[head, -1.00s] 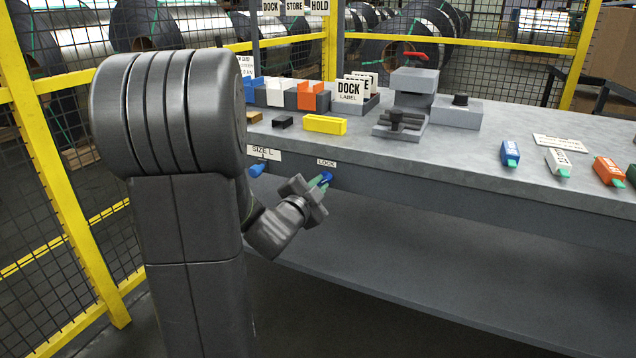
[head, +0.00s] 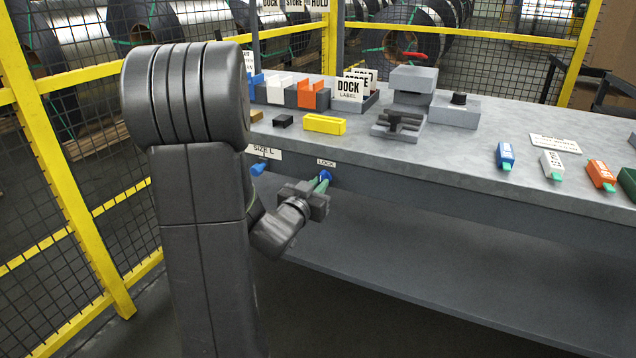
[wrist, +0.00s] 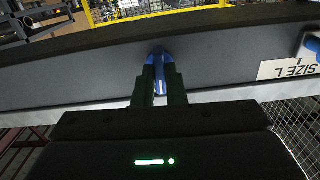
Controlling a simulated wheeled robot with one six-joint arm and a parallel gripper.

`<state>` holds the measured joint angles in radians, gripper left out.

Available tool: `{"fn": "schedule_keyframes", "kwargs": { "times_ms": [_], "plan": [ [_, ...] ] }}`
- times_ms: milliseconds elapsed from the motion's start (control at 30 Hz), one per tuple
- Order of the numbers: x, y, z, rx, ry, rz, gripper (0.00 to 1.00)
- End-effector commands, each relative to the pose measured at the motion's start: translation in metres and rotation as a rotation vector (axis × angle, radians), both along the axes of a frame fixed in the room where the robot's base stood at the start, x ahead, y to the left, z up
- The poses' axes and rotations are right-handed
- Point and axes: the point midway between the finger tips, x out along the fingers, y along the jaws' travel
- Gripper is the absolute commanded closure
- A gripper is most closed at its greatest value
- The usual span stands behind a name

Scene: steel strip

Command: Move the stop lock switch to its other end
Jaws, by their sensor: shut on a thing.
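The stop lock switch (head: 326,175) is a small blue knob on the front face of the bench, just under the white LOCK label (head: 326,163). My gripper (head: 320,184) reaches it from the front and is shut on it. In the wrist view the blue switch (wrist: 158,58) shows between and above the two dark fingers (wrist: 160,82). The fingers hide part of the switch, so its exact angle is hard to tell.
Another blue knob (head: 258,168) sits left under the SIZE L label (head: 263,152). The bench top (head: 440,160) carries a yellow block (head: 324,124), a grey fixture (head: 398,124) and several coloured tags at right. Yellow fence posts (head: 70,180) stand at left.

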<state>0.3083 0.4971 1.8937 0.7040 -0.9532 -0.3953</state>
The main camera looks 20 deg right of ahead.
Motion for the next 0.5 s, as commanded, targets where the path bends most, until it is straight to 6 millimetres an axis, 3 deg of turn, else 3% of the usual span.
{"fn": "schedule_keyframes", "kwargs": {
  "times_ms": [500],
  "plan": [
    [-0.0006, 0.0004, -0.002, -0.048, 0.064, 0.001, 1.0]
  ]
}}
